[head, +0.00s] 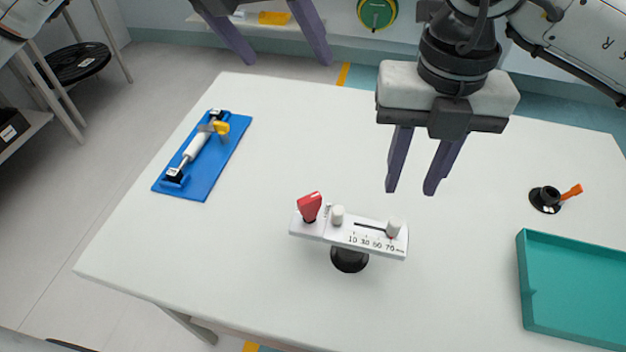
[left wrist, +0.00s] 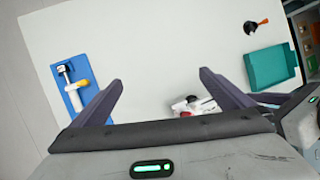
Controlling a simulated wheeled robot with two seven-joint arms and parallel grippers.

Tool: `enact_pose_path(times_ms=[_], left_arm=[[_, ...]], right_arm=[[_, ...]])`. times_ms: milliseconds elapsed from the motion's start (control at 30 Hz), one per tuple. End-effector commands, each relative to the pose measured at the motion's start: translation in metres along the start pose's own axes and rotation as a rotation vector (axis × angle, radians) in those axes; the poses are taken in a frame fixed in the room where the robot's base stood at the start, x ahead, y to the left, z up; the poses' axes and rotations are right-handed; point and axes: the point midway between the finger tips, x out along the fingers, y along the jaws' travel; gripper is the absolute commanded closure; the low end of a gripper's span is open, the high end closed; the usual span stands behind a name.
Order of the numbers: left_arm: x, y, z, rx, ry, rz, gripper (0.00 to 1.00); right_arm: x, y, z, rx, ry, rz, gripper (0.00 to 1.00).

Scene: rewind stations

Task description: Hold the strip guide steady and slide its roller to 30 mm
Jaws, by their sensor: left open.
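The strip guide (head: 325,233) is a white bar on a round black base (head: 349,261), near the table's middle. It has a red lever (head: 309,207) at its left end and a white knob (head: 338,214) beside that. Its white roller (head: 393,228) stands at the slot's right end, near the 70 mark of the mm scale. In the left wrist view the guide (left wrist: 190,104) is partly hidden by a finger. My left gripper (head: 287,60) is open and empty beyond the table's far edge. My right gripper (head: 411,191) is open and empty above the table, behind the guide.
A blue board (head: 225,158) with a white and yellow device lies at the table's left. A teal tray (head: 523,285) is at the right. A black round piece with an orange handle (head: 571,192) stands behind the tray. The table around the guide is clear.

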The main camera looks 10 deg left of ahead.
Motion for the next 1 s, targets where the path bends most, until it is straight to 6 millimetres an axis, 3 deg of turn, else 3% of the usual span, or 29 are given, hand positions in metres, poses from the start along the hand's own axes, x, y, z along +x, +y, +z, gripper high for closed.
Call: enact_pose_path(times_ms=[33, 100, 400, 600, 867, 1000], left_arm=[[-0.011, 0.009, 0.004, -0.02, -0.011, 0.058, 0.0], [0.011, -0.005, -0.015, 0.045, 0.052, 0.063, 0.0], [0.068, -0.054, -0.095, 0.361, 0.29, 0.094, 0.0], [0.092, -0.073, -0.148, 0.558, 0.432, 0.108, 0.0], [0.109, -0.075, -0.171, 0.622, 0.482, 0.111, 0.0], [0.129, -0.069, -0.18, 0.621, 0.482, 0.11, 0.0]], right_arm=[[0.0, 0.0, 0.0, 0.0, 0.0, 0.0, 0.69], [0.0, 0.0, 0.0, 0.0, 0.0, 0.0, 0.69], [0.0, 0.0, 0.0, 0.0, 0.0, 0.0, 0.69], [0.0, 0.0, 0.0, 0.0, 0.0, 0.0, 0.69], [0.0, 0.0, 0.0, 0.0, 0.0, 0.0, 0.69], [0.0, 0.0, 0.0, 0.0, 0.0, 0.0, 0.69]])
